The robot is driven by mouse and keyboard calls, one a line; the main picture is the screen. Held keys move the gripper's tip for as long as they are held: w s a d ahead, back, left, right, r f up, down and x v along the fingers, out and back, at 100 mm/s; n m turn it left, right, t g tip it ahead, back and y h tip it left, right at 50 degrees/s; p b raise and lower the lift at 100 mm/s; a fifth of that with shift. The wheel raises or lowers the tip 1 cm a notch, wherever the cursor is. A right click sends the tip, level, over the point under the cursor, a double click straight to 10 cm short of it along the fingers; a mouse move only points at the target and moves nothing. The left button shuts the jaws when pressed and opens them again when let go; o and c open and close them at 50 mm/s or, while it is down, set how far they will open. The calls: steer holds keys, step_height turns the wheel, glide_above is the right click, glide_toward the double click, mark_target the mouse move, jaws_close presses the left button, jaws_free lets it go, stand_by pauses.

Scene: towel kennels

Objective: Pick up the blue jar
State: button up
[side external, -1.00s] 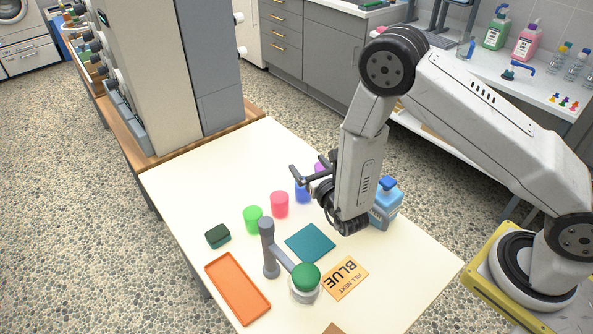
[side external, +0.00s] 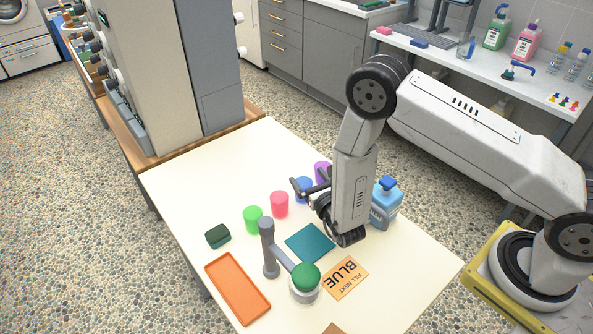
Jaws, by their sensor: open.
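The blue jar (side external: 304,183) stands on the cream table in the side external view, between the pink jar (side external: 280,204) and the purple jar (side external: 321,168). My gripper (side external: 308,187) is open, with its dark fingers at the blue jar and partly hiding it. I cannot tell whether the fingers touch the jar or how far they reach around it. A card (side external: 345,278) reading "FILL NEXT BLUE" lies near the front of the table.
A green jar (side external: 253,219) ends the jar row. A blue pump bottle (side external: 386,205) stands right behind my arm. A teal cloth (side external: 310,243), a grey post with a green-topped jar (side external: 306,276), an orange tray (side external: 237,287) and a dark green sponge (side external: 218,236) occupy the front.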

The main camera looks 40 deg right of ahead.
mark_target(304, 184)
steer(key=shift+f, duration=2.1)
steer(key=shift+w+d+f, duration=0.1)
steer(key=shift+w+f, duration=0.15)
steer(key=shift+x, duration=1.25)
steer(key=c, duration=1.2)
steer(key=shift+o, duration=0.2)
steer(key=shift+r, duration=0.25)
step_height(304, 184, up, 18)
steer(key=shift+f, duration=0.2)
